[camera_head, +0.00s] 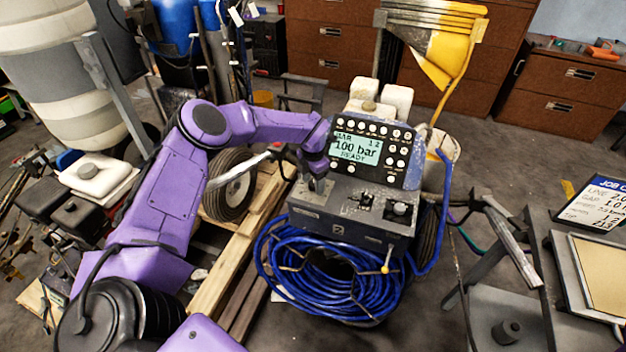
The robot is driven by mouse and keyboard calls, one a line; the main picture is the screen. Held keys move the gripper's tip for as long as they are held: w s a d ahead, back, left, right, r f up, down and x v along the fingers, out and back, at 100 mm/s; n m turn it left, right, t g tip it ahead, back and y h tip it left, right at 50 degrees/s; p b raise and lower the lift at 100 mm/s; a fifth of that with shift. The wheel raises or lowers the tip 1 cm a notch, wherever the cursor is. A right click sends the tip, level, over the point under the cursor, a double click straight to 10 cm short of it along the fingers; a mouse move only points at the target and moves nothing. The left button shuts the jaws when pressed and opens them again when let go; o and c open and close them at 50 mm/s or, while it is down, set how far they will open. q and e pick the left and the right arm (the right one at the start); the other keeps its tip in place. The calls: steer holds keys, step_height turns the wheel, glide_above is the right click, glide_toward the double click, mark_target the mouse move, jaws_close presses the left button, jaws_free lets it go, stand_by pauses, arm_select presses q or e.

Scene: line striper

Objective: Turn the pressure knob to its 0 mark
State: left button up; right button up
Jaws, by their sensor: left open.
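The line striper's grey control console (345,224) stands in the middle. Its display (357,149) reads 100 bar and READY. My left gripper (318,186) points down over the left part of the console's top, just left of and below the display. It is open; whether it touches a knob there is too small to tell, and it hides what lies under it. A black knob (401,209) sits on the right of the console top, and a smaller dark control (366,201) sits near the middle. I cannot read which is the pressure knob or any 0 mark.
A coil of blue hose (320,285) hangs below the console. Handlebars (510,235) reach out to the right, near a grey table (570,262) with a job sign (598,204). Wooden planks (225,270) lie at left. Brown cabinets (335,50) stand behind.

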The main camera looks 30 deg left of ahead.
arm_select(q)
steer(key=c, duration=1)
steer(key=shift+c, duration=0.2)
